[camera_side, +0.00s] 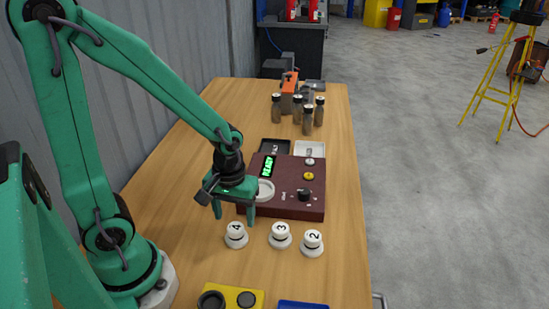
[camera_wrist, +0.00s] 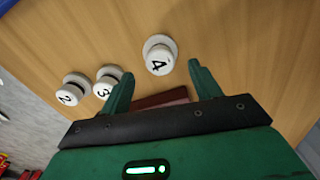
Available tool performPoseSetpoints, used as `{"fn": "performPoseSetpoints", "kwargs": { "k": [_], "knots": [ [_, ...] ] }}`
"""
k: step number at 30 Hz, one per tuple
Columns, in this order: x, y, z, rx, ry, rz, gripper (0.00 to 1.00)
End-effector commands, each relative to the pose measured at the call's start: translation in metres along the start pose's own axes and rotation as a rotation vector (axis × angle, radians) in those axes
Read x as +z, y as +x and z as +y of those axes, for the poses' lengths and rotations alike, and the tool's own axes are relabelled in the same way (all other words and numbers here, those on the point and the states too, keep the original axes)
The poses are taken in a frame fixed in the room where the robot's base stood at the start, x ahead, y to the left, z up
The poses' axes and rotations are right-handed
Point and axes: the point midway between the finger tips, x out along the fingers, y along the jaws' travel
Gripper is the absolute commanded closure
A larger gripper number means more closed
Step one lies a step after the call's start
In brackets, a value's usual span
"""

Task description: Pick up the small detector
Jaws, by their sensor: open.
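Three white round detectors stand in a row on the wooden table, marked 4 (camera_side: 236,235), 3 (camera_side: 280,235) and 2 (camera_side: 312,243). They look much alike in size, and I cannot tell which one is the small detector. My gripper (camera_side: 234,212) is open and empty, fingers down, just beyond detector 4 in the side view. In the wrist view, detector 4 (camera_wrist: 159,55) lies near the gap between my fingertips (camera_wrist: 160,72). Detectors 3 (camera_wrist: 106,82) and 2 (camera_wrist: 73,89) lie left of it. No finger is seen touching a detector.
A dark red console (camera_side: 284,207) with a green READY display stands right behind my gripper. Black (camera_side: 272,146) and white (camera_side: 310,148) trays and several bottles (camera_side: 307,121) stand farther back. A yellow button box (camera_side: 231,294) and a blue item (camera_side: 303,304) are at the front.

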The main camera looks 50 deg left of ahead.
Motion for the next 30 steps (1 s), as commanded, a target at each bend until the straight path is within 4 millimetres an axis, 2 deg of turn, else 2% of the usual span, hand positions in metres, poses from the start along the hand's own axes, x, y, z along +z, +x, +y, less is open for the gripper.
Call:
{"fn": "performPoseSetpoints", "kwargs": {
  "k": [11, 30],
  "knots": [
    [0.001, 0.006, 0.0, -0.001, 0.0, -0.001, 0.37],
    [0.001, 0.052, -0.001, -0.003, 0.0, -0.004, 0.37]
  ]
}}
